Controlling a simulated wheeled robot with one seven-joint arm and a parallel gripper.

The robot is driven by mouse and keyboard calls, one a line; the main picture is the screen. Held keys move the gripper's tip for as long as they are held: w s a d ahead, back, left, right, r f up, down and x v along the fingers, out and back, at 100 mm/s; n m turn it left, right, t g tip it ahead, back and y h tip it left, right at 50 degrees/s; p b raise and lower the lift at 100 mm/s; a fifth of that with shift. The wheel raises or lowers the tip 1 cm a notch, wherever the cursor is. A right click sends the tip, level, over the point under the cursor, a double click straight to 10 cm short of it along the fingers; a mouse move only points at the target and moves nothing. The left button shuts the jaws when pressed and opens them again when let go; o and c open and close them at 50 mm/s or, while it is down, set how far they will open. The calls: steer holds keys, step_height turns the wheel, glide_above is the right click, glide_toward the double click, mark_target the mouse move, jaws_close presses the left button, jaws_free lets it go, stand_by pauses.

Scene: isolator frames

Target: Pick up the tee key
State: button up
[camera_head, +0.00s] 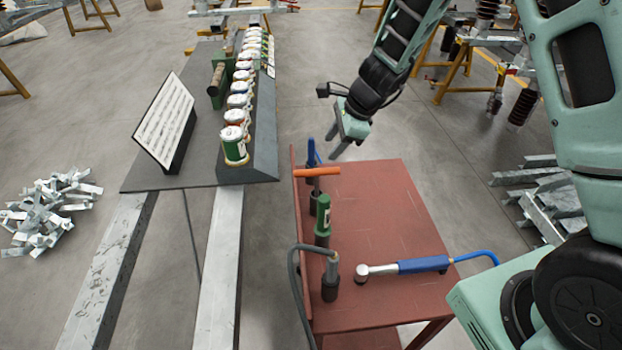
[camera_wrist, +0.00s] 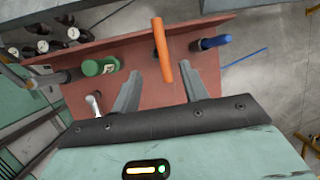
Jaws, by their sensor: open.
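The tee key (camera_head: 317,172) has an orange crossbar handle and stands upright in a dark holder along the left edge of the red table. My gripper (camera_head: 338,143) is open and empty, above and beyond the tee key at the table's far end. In the wrist view the orange handle of the tee key (camera_wrist: 161,50) shows ahead, its near end reaching between the two open fingers of my gripper (camera_wrist: 160,72). The fingers appear apart from it. The shaft of the tee key is largely hidden under its handle in the wrist view.
A green tool (camera_head: 323,215), a grey-hosed tool (camera_head: 331,275) and a blue-handled tool (camera_head: 312,152) stand along the same edge of the red table (camera_head: 390,215). A blue torque-type wrench (camera_head: 415,266) lies on it. A dark bench with several canisters (camera_head: 234,145) is left.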

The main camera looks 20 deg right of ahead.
mark_target(315, 170)
steer(key=x, duration=0.9)
steer(key=shift+a+f+p, duration=0.2)
steer(key=shift+f+p, duration=0.1)
steer(key=shift+f, duration=0.05)
steer(key=shift+d+p+x, duration=0.15)
steer(key=shift+p+x, duration=0.35)
steer(key=shift+x, duration=0.85)
steer(key=shift+d+p+x, duration=0.1)
steer(key=shift+p+x, duration=0.4)
steer(key=shift+x, duration=0.8)
steer(key=shift+w, duration=0.2)
jaws_close()
